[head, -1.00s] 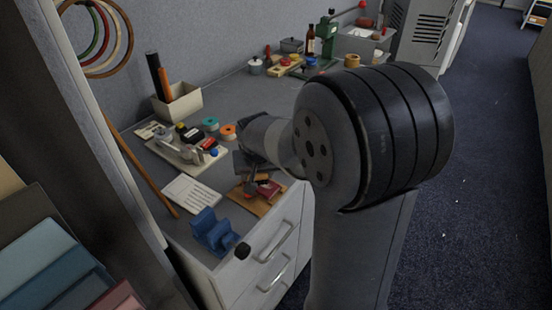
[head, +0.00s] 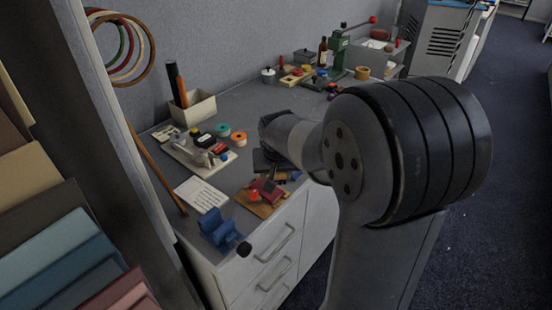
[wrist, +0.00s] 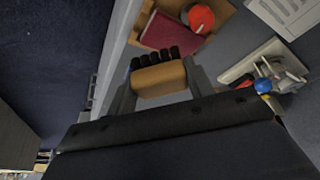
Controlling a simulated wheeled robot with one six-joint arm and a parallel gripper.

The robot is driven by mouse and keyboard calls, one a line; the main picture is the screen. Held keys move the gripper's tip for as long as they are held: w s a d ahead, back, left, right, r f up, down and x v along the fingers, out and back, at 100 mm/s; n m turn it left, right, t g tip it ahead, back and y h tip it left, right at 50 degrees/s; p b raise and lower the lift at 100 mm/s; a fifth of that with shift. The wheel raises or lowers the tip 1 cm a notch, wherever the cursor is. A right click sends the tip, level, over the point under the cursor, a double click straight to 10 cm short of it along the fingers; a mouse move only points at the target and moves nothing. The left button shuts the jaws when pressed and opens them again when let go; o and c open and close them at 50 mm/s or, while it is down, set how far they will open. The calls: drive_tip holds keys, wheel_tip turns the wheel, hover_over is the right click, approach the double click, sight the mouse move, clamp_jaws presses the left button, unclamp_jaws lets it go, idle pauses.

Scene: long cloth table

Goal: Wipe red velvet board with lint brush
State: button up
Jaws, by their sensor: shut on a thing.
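My gripper (wrist: 160,80) is shut on a block with a tan wooden body and a row of black rounded tufts, which I take to be the lint brush (wrist: 158,82). The dark red velvet board (wrist: 172,29) lies just beyond the brush in the wrist view, in a wooden tray (wrist: 222,13) beside a bright red round piece (wrist: 200,18). In the head view, the red board (head: 268,188) sits on the tray at the table's front edge, and my gripper (head: 268,162) is just behind it. The brush is hard to make out there. I cannot tell whether it touches the board.
A blue holder (head: 219,229) and a white card (head: 201,194) lie left of the tray. A pale board with spools and small tools (head: 190,155) is behind the card. A penholder (head: 192,110) stands by the wall. Grey tabletop is free right of the spools.

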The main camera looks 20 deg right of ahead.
drive_tip(key=shift+r+p, duration=1)
drive_tip(key=shift+r, duration=0.55)
drive_tip(key=shift+f, duration=0.1)
